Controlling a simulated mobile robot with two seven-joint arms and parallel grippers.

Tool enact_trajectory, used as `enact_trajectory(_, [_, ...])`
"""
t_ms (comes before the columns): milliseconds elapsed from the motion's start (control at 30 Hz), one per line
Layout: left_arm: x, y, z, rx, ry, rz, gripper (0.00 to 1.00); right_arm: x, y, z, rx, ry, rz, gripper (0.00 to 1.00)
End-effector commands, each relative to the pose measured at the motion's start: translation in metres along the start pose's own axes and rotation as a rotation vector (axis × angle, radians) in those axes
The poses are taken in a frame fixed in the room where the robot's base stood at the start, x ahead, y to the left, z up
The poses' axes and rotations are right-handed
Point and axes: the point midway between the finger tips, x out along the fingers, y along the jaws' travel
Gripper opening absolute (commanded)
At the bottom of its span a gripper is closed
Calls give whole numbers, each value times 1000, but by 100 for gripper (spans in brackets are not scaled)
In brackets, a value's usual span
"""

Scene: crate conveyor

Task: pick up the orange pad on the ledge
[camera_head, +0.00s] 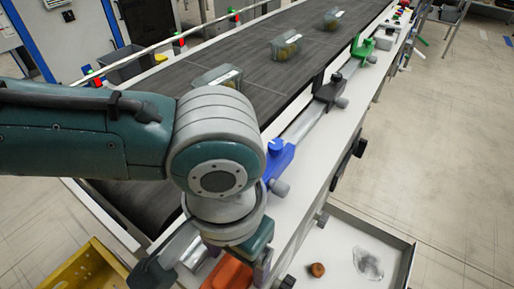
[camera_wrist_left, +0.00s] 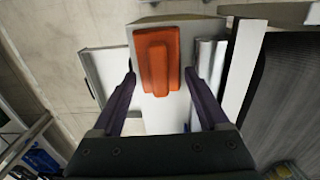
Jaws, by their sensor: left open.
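The orange pad (camera_wrist_left: 157,60) lies on the white ledge (camera_wrist_left: 158,115) beside the conveyor. It has a raised bar along its middle. In the head view the orange pad (camera_head: 229,273) shows only in part, at the bottom under my left gripper (camera_head: 215,275). My left wrist hides the rest. My left gripper holds nothing. My right gripper is not in view.
The dark conveyor belt (camera_head: 305,50) carries several clear crates (camera_head: 287,45). A metal rail (camera_head: 305,122) with blue, black and green clamps runs along the ledge. A white tray (camera_head: 325,265) with a brown round thing stands lower right. A yellow crate (camera_head: 85,275) is lower left.

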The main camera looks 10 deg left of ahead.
Motion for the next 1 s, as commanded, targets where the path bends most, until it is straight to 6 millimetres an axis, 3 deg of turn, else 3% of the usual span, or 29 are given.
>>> enact_trajectory(233, [2, 0, 0, 1, 1, 1, 78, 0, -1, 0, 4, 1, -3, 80])
enact_trajectory(800, [2, 0, 0, 1, 1, 1, 15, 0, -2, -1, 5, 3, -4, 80])
enact_trajectory(1000, [2, 0, 0, 1, 1, 1, 15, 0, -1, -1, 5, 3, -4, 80])
